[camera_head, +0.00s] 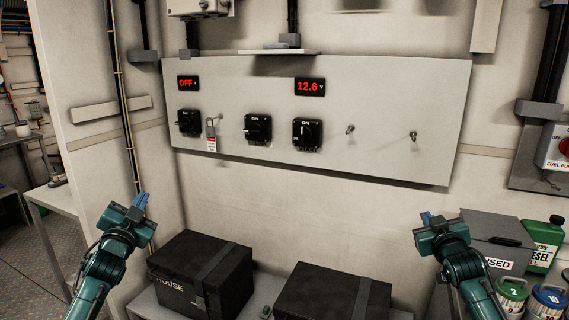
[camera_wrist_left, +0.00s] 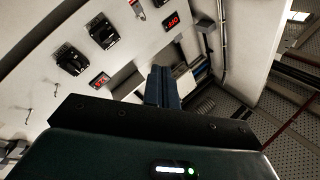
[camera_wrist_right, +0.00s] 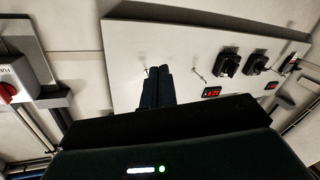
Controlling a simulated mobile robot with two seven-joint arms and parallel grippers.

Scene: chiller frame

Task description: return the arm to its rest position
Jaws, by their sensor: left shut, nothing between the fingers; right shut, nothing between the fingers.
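My left gripper (camera_head: 140,201) is at the lower left in the head view, raised in front of the wall, left of the black HOUSE box. Its blue fingers (camera_wrist_left: 163,87) are together in the left wrist view, with nothing between them. My right gripper (camera_head: 427,218) is at the lower right in the head view, below the panel's right end. Its fingers (camera_wrist_right: 158,87) are together and empty in the right wrist view. Neither gripper appears to touch anything.
A grey wall panel (camera_head: 390,110) carries several black rotary switches, a padlock with a red tag (camera_head: 211,138), and displays reading OFF and 12.6 V. Black boxes (camera_head: 205,270) stand below. A grey bin (camera_head: 497,238), a green jug (camera_head: 543,243) and small tubs are at right.

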